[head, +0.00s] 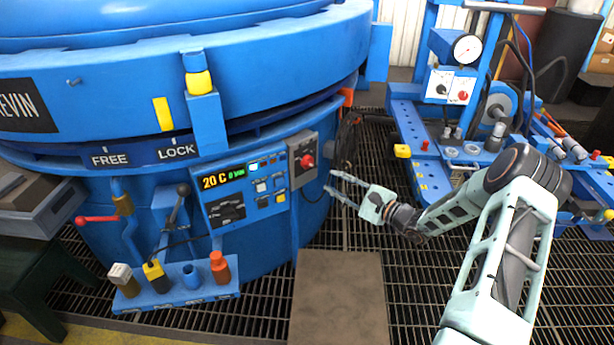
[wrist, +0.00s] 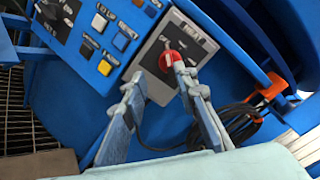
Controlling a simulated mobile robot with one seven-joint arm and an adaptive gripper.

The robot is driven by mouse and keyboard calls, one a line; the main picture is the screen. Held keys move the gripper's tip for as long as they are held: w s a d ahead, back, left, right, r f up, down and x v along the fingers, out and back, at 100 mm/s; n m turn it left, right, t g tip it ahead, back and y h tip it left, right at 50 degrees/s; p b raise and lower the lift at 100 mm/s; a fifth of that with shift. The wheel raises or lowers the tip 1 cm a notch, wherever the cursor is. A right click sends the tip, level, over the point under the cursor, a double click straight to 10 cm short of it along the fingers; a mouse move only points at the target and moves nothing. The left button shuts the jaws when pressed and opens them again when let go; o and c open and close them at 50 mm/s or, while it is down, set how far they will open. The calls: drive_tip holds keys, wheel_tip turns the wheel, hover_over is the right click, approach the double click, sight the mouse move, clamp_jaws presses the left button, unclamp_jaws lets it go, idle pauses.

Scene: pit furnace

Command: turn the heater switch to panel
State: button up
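The heater switch is a grey box (head: 303,158) with a red knob (head: 307,161), on the front of the blue furnace beside the control panel. In the wrist view the grey plate (wrist: 160,85) has lettering that seems to read "HEAT", and the red knob (wrist: 169,59) shows a pale mark. The other lettering is too small to read. My gripper (head: 331,182) is open and empty, just right of and below the knob in the head view. In the wrist view my gripper (wrist: 158,76) points at the plate; its right fingertip overlaps the knob's edge. Contact cannot be told.
The control panel (head: 245,190) reads "20 C" left of the switch. Black cables (wrist: 245,122) and an orange bracket (wrist: 270,90) lie right of it. A blue stand (head: 420,150) with a gauge and another red knob stands at right. Dark grating covers the floor.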

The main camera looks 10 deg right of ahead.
sight(313, 166)
drive_tip(key=shift+m+t+h, duration=0.4)
drive_tip(key=shift+m+t, duration=0.2)
drive_tip(key=x, duration=0.3)
drive_tip(key=d+b+x, duration=0.1)
drive_tip(key=x, duration=0.3)
drive_tip(key=w+f+b+x, duration=0.1)
drive_tip(key=x, duration=0.2)
drive_tip(key=shift+w+d, duration=0.15)
drive_tip(key=shift+w, duration=0.1)
drive_tip(key=shift+c, duration=0.7)
clamp_jaws()
